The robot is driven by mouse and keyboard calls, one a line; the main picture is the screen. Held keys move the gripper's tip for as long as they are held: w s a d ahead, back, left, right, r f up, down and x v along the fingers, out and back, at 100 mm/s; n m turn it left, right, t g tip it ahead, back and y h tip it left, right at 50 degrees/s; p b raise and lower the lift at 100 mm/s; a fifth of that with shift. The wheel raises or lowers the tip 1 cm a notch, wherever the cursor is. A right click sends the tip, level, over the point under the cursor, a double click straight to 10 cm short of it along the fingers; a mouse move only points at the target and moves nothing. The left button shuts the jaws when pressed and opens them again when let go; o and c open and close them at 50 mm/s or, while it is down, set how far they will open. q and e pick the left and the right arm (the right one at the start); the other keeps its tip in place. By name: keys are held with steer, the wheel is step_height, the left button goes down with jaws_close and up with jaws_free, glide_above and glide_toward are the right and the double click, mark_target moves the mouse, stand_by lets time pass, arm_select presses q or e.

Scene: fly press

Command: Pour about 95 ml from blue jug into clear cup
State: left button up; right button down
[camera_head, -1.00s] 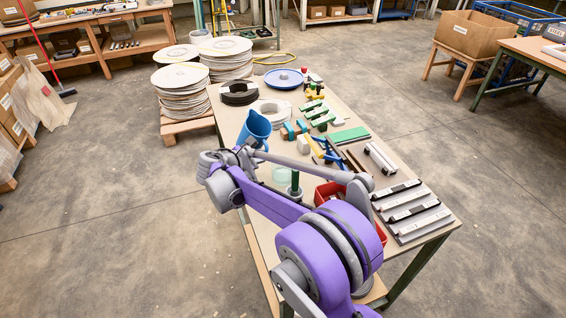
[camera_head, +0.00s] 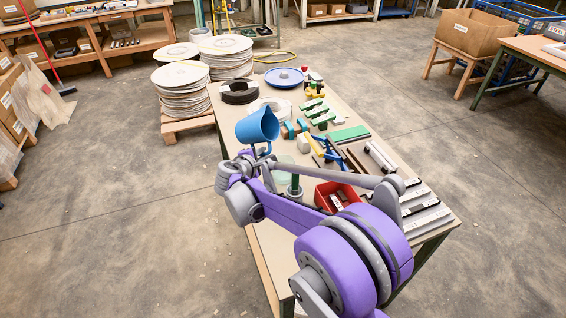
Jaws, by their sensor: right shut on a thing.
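The blue jug (camera_head: 256,127) is held above the table, tilted well over, with its mouth side toward the right. My right gripper (camera_head: 259,153) is shut on the jug at its handle, on its near lower side; the fingertips are small and partly covered. The clear cup (camera_head: 285,159) is a pale greenish shape on the table, below and right of the jug, mostly hidden behind my right arm. I cannot make out any liquid stream or the level in the cup. My left gripper is not in view.
The table (camera_head: 262,238) carries a green post (camera_head: 295,182) close to my arm and a red bin (camera_head: 336,196) to the right. White and black rings, a blue dish (camera_head: 284,77), colored blocks and metal bars fill the far and right parts.

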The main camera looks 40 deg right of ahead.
steer(key=shift+w, duration=0.1)
steer(key=shift+w+a+f+m+t+b, duration=0.15)
steer(key=shift+f+m+t+b, duration=0.2)
steer(key=shift+f+b, duration=0.35)
steer(key=shift+w+d+f+m+t+b, duration=0.1)
steer(key=shift+f+m+t+b, duration=0.3)
steer(key=shift+f, duration=0.5)
steer(key=shift+s+f+b, duration=0.2)
steer(key=shift+f+b, duration=0.1)
steer(key=shift+s+r, duration=0.1)
steer(key=shift+r+m+t, duration=0.1)
steer(key=shift+m+t, duration=0.15)
steer(key=shift+w+a, duration=0.15)
steer(key=shift+w, duration=0.15)
steer(key=shift+r, duration=0.15)
